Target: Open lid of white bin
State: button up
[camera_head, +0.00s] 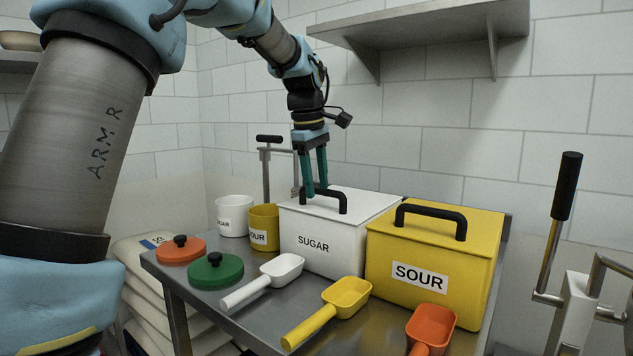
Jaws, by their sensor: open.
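The lid has a black bar handle (342,199) on top. My gripper (316,192) points down from above at the handle's left part, with its teal fingers apart. The fingertips overlap the handle in the picture; I cannot tell whether they touch it or straddle it.
A yellow SOUR bin (429,278) stands close on the right. White (263,281), yellow (330,309) and orange (431,326) scoops lie in front. Orange (181,252) and green (216,272) lids, a white cup (234,216) and a yellow cup (264,228) are left. A shelf (420,24) hangs above.

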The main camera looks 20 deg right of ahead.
grip_shut()
dwell(0.3)
dwell(1.1)
